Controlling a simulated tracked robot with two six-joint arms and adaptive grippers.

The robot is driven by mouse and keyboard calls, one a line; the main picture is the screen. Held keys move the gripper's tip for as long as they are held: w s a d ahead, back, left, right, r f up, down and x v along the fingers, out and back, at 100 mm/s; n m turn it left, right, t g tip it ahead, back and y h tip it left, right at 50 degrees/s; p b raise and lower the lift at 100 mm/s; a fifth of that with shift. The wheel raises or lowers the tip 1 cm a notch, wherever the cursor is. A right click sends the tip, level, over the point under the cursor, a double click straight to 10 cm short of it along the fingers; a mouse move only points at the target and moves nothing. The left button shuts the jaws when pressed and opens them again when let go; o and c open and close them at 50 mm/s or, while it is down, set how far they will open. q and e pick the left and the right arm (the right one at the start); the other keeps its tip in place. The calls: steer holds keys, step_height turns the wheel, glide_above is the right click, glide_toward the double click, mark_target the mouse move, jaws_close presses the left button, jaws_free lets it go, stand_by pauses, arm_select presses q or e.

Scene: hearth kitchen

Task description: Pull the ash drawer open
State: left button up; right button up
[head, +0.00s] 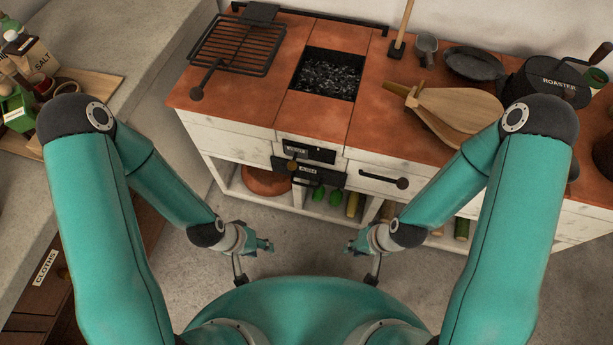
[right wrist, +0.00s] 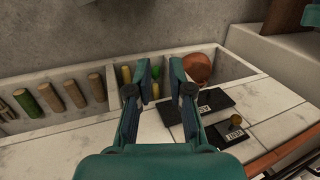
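The ash drawer (head: 325,178) is a black front with an ASH label, low in the white stove face, under the fire pit. In the right wrist view the ash drawer (right wrist: 215,101) appears upside down, to the right of the fingers. It looks shut, flush or nearly so. My left gripper (head: 254,262) is open and empty in front of the stove, left of the drawer. My right gripper (head: 360,263) is open and empty, right of the drawer; its two parted fingers also show in the right wrist view (right wrist: 160,75). Neither gripper touches the drawer.
A black vent plate (head: 318,153) with a brass knob (head: 292,165) sits just above the drawer. A dark handle (head: 383,180) is to its right. The floor (head: 305,240) between the grippers is clear.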

mark_target(306, 185)
steer(key=shift+o, duration=0.9)
steer(key=shift+w+m, duration=0.3)
steer(key=shift+m, duration=0.2)
steer(key=w+a+f+m+t+y+b, duration=0.1)
steer(key=w+a+m+t+y+b, duration=0.2)
steer(key=w+b, duration=0.5)
steer(key=w+a+f+m+t+y+b, duration=0.1)
steer(key=w+a+m+t+y+b, duration=0.1)
steer(key=w+m+t+y+b, duration=0.45)
steer(key=w+d+f+n+b, duration=0.1)
steer(key=d+f+n+b, duration=0.35)
steer(key=f+b, duration=1.2)
steer(key=shift+m, duration=0.6)
steer(key=b+x, duration=0.2)
steer(key=x, duration=0.3)
steer(key=r+b+x, duration=0.1)
steer(key=b+x, duration=0.1)
steer(key=x, duration=0.3)
steer(key=w+r+b+x, duration=0.1)
steer(key=b+x, duration=0.2)
steer(key=x, duration=0.1)
steer(key=shift+w+a+r, duration=0.1)
steer(key=shift+w+r, duration=0.05)
steer(key=shift+w, duration=0.1)
steer(key=shift+w+a, duration=0.35)
steer(key=shift+a, duration=0.15)
